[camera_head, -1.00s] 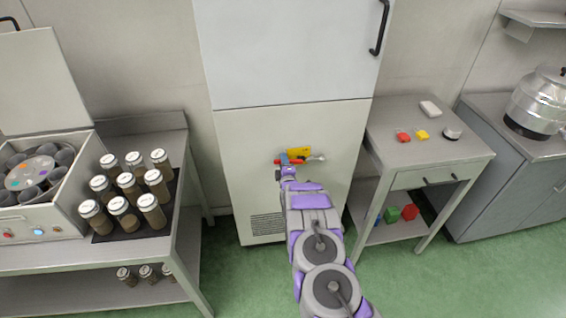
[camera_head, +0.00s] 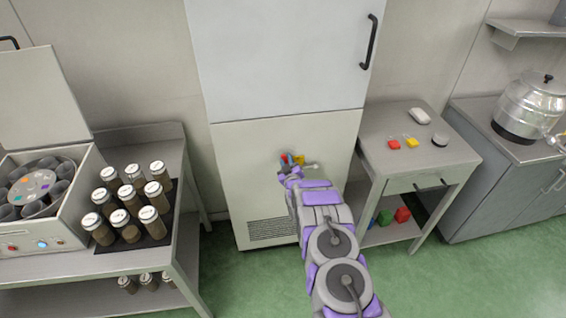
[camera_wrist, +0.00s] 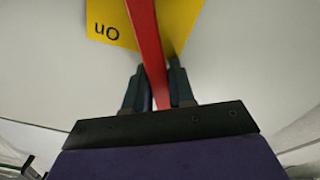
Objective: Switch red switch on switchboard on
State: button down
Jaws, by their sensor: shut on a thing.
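The red switch (camera_wrist: 147,38) is a long flat lever that runs down between my fingers in the wrist view. My gripper (camera_wrist: 156,88) is shut on it. Behind the lever is a yellow plate (camera_wrist: 118,18) with the word "On", upside down in this view. In the head view, my gripper (camera_head: 288,172) is at the front of the pale cabinet (camera_head: 235,170). Only a small bit of the red switch (camera_head: 284,158) shows there, beside the yellow plate (camera_head: 299,160). The rest is hidden by my gripper.
A side table (camera_head: 445,158) on the right holds a red button (camera_head: 394,145), a yellow button (camera_head: 412,142) and a white block (camera_head: 420,116). A left table (camera_head: 185,215) holds several jars (camera_head: 130,200) and an open box (camera_head: 85,210). Green floor is clear in front.

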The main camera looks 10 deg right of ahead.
aim_at(294, 154)
jog(key=d+m, duration=0.2)
jog(key=m, duration=0.1)
jog(key=shift+s+d+m+p, duration=0.1)
jog(key=shift+s+m+p, duration=0.05)
jog(key=shift+m+p, duration=0.2)
jog(key=shift+d+f+m, duration=0.1)
jog(key=shift+d+m, duration=0.5)
jog(key=shift+m, duration=0.45)
jog(key=c, duration=1.3)
grip_release()
jog(key=shift+f, duration=0.15)
jog(key=shift+o, duration=1.3)
jog(key=shift+r, duration=0.4)
jog(key=shift+s+r+p, duration=0.15)
jog(key=shift+s+p, duration=0.15)
jog(key=shift+s, duration=0.1)
jog(key=s+p, duration=0.2)
jog(key=s, duration=1.4)
jog(key=shift+s, duration=0.15)
